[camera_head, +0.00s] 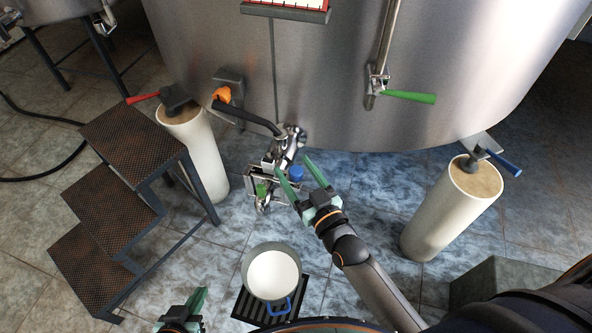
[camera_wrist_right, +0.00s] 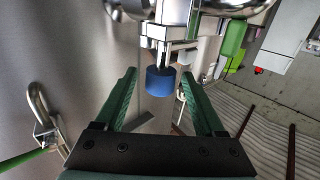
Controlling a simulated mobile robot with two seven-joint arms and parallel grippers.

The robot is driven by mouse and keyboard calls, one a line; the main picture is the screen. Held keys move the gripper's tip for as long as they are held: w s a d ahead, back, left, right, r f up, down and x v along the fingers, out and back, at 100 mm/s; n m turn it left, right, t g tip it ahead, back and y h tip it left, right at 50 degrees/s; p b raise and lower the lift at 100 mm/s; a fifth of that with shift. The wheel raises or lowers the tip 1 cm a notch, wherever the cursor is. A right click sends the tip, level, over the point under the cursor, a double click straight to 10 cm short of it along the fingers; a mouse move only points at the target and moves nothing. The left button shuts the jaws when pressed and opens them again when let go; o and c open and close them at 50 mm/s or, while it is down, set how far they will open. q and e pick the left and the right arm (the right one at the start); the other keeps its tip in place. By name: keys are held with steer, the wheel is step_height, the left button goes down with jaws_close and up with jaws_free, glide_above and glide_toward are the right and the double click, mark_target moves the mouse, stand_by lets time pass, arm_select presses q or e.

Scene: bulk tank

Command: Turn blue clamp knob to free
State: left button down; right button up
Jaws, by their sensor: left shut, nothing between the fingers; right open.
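The blue clamp knob (camera_head: 297,173) sits on the metal valve fitting (camera_head: 287,145) in front of the steel tank. My right gripper (camera_head: 303,178) is open, with its green fingers reaching toward the knob in the head view. In the right wrist view the blue knob (camera_wrist_right: 160,80) shows between and just beyond the open fingertips (camera_wrist_right: 157,82). My left gripper (camera_head: 189,308) is shut and empty at the bottom left, well away from the knob.
A white-filled pot (camera_head: 272,274) with a blue handle stands on a black grate (camera_head: 245,308) below the valve. Metal steps (camera_head: 125,150) stand at left. Pale pillars stand left (camera_head: 200,150) and right (camera_head: 440,220). The tank wall (camera_head: 335,80) rises close behind the valve.

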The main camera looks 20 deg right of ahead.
steer(key=shift+c, duration=0.3)
jaws_close()
stand_by(0.3)
